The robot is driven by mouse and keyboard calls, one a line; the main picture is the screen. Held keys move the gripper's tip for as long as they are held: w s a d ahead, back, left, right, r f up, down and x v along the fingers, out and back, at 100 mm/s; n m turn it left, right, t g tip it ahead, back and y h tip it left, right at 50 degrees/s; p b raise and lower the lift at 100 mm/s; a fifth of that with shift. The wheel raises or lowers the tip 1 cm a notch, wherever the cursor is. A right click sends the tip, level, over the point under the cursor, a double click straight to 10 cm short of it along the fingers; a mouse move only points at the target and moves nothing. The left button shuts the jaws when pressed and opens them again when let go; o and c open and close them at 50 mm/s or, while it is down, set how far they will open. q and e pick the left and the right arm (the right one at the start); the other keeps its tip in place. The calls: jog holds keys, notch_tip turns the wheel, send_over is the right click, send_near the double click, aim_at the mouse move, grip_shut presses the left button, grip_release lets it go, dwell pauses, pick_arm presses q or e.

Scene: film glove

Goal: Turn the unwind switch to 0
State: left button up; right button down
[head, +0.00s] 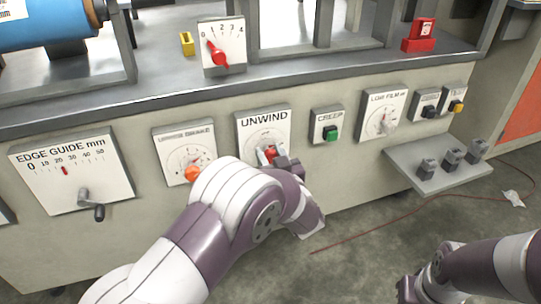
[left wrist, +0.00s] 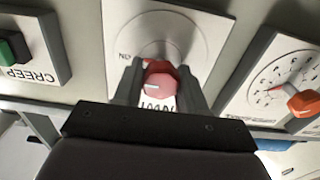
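The unwind switch is a round red knob (head: 270,153) on a white plate marked UNWIND (head: 264,123), on the machine's front. In the head view my left gripper (head: 275,158) partly hides the knob. My right gripper (head: 404,290) is low at the right, its fingers unclear.
Left of the switch is a dial with an orange knob (head: 193,174). Right of it is the CREEP box (head: 327,124) with a green button. Further right are the LOW FILM dial (head: 382,113) and a jutting grey shelf (head: 437,180) with small levers. A red cable lies on the floor.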

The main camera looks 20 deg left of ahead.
pick_arm(q)
jog(key=shift+n, duration=0.6)
jog(key=n+p, duration=0.1)
jog(key=n, duration=0.4)
jog(key=shift+n, duration=0.4)
jog(key=n, duration=0.2)
jog(key=shift+s+a+f+n+b, duration=0.1)
jog(key=shift+f+n+b, duration=0.05)
jog(key=shift+n+b, duration=0.2)
jog(key=n+b, duration=0.1)
jog(key=n, duration=0.2)
jog(key=shift+f+n, duration=0.1)
jog(key=shift+n, duration=0.15)
jog(key=shift+n+b, duration=1.3)
jog(key=shift+n, duration=1)
jog(key=o, duration=1)
